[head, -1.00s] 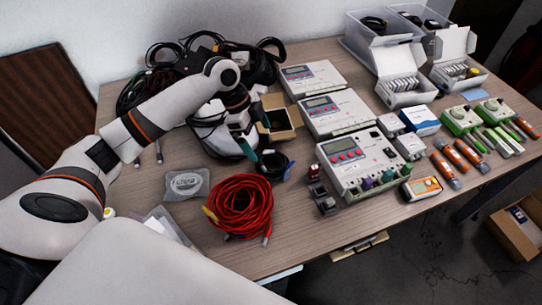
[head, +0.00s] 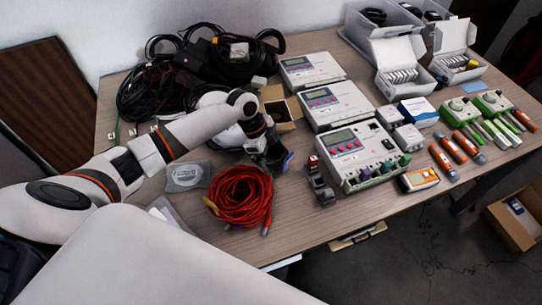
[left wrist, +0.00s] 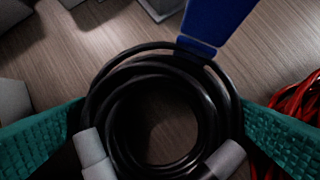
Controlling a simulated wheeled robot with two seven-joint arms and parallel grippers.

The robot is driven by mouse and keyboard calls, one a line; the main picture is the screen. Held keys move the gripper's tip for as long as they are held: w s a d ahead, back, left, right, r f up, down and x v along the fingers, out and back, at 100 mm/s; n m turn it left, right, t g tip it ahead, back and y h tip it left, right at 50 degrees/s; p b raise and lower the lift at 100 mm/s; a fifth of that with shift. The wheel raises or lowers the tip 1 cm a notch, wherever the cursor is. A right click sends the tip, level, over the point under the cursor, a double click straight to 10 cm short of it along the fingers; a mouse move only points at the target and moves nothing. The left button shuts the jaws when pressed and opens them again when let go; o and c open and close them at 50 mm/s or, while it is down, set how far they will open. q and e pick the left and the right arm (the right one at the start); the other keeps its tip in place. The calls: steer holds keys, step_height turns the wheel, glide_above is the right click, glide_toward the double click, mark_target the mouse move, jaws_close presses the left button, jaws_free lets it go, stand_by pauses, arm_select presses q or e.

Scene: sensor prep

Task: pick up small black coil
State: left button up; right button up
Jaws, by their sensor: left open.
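The small black coil (left wrist: 118,105) fills the middle of the left wrist view, a ring of black cable with grey connector ends and a blue tab (left wrist: 205,25) at its far side. My left gripper (left wrist: 165,135) is open, with one teal finger on each side of the coil. Whether the fingers touch it, I cannot tell. In the head view my left gripper (head: 268,148) is low over the coil (head: 276,163), hiding most of it. My right gripper is not in view.
A red cable coil (head: 240,197) lies just in front of the gripper. A metering device (head: 362,155) and small dark clips (head: 319,185) stand to the right. An open cardboard box (head: 283,108) is behind. Large black cables (head: 150,92) lie at back left.

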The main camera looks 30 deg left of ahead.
arm_select(q)
steer(key=shift+c, duration=0.6)
steer(key=c, duration=0.7)
steer(key=shift+r, duration=0.1)
